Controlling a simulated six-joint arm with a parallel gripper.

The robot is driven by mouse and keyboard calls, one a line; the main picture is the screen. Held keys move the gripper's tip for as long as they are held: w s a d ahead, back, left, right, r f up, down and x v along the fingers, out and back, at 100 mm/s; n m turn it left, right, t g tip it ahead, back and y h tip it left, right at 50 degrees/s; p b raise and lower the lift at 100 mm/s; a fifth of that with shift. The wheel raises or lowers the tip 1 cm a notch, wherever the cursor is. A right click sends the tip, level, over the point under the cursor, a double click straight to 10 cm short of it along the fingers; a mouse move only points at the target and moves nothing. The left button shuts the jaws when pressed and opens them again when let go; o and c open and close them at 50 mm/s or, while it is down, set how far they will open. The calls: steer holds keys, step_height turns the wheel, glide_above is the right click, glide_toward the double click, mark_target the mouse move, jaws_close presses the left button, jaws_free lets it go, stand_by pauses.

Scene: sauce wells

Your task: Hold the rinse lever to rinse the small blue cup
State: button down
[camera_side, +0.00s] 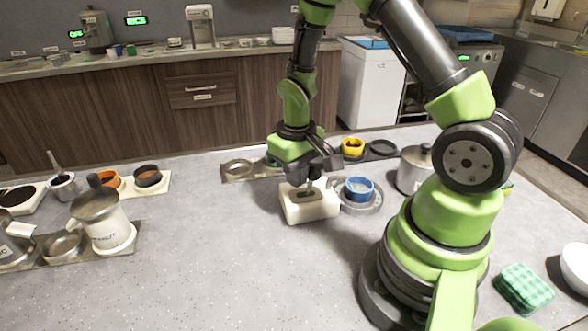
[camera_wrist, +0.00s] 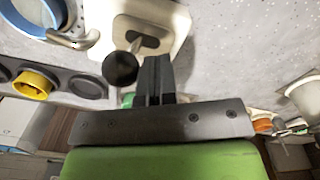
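The rinse lever (camera_wrist: 121,69) is a thin post with a black ball knob, rising from a slot in a white block (camera_side: 310,207); the block also shows in the wrist view (camera_wrist: 165,17). The small blue cup (camera_side: 358,188) sits on a round grey rinse base (camera_side: 372,206) just right of the block. In the wrist view the blue cup (camera_wrist: 38,12) is cut off at the top left. My gripper (camera_wrist: 154,60) points down over the block, its two dark fingers together and empty. The knob is beside the fingers; whether they touch the lever is unclear.
A dark holder with a yellow cup (camera_side: 352,146) lies behind the blue cup. A lidded metal pot (camera_side: 413,171) stands to its right. A lidded pitcher (camera_side: 100,222) stands at the left, and a green sponge (camera_side: 525,288) at the right. The counter's front middle is clear.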

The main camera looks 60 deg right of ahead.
steer(key=shift+w+a, duration=1.8)
step_height(320, 180, up, 8)
steer(key=s+a+r+t+y, duration=0.1)
steer(key=s+a+r+t, duration=0.2)
steer(key=s+r, duration=0.4)
steer(key=s+a+r+m+t+y, duration=0.1)
steer(key=s+a+r+t, duration=0.2)
steer(key=s+r, duration=0.5)
steer(key=shift+r+t, duration=0.3)
steer(key=shift+t, duration=0.3)
steer(key=shift+s+d, duration=0.1)
